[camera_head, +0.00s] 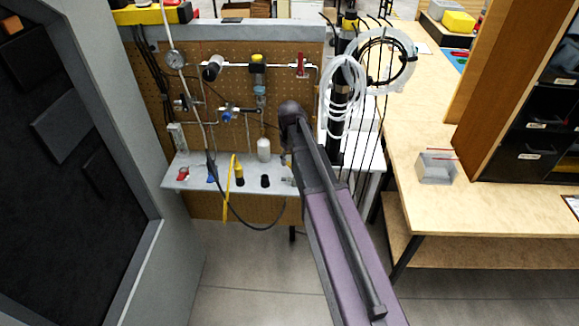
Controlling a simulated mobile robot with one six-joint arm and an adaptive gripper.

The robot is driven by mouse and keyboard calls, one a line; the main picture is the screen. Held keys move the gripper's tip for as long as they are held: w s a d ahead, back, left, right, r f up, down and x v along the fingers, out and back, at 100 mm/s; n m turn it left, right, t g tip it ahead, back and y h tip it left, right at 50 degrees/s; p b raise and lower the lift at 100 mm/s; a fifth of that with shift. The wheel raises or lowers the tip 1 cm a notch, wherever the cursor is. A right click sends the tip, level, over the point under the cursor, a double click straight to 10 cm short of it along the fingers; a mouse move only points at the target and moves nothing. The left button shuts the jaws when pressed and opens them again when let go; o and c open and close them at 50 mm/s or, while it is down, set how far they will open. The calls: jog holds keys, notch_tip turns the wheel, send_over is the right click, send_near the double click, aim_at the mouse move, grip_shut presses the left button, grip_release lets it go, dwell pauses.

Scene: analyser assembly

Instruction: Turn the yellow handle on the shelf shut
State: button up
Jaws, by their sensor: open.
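The shelf (205,180) is a narrow grey ledge along the lower part of a brown pegboard panel. A long, thin yellow handle (227,203) stands at the shelf's front edge, left of its middle, and reaches down past the edge. A short black fitting with a yellow part (239,172) is right beside it. I cannot tell the handle's exact turn angle. My purple and dark arm reaches up from the lower right, its dark joint in front of the panel, right of the handle. My gripper does not show; the arm hides the space behind it.
A dark cable loops below. A grey cabinet (172,230) stands left, a wooden workbench (420,215) right. Floor between is clear.

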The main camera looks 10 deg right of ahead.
jog(key=shift+f+b, duration=0.55)
jog(key=shift+f, duration=0.25)
grip_shut()
